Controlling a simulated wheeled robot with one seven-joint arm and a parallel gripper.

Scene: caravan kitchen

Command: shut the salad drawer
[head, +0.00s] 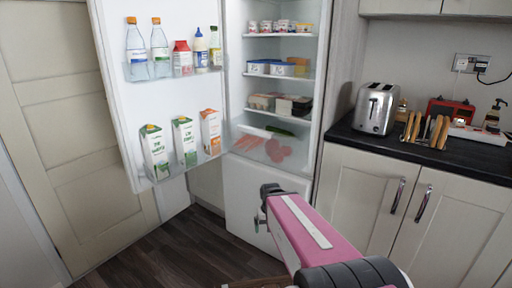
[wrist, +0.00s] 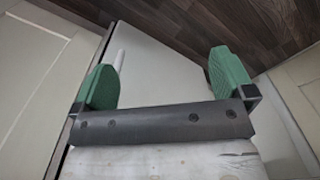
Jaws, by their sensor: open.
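The salad drawer (head: 262,149) is a clear-fronted bin low in the open fridge (head: 233,95), with red rounded items and a green vegetable showing through it. I cannot tell how far it stands out. My gripper (head: 262,212) is below the drawer, in front of the white lower door (head: 238,190), and does not touch the drawer in the head view. In the wrist view my gripper (wrist: 165,73) shows two green fingertips wide apart with nothing held between them. A white panel lies beyond them. The drawer cannot be made out in the wrist view.
The fridge door (head: 165,95) is swung open to the left, with bottles and cartons on its shelves. Worktop cupboards (head: 372,190) stand to the right, with a toaster (head: 375,109) above. Dark floor (head: 185,245) is clear at the left front.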

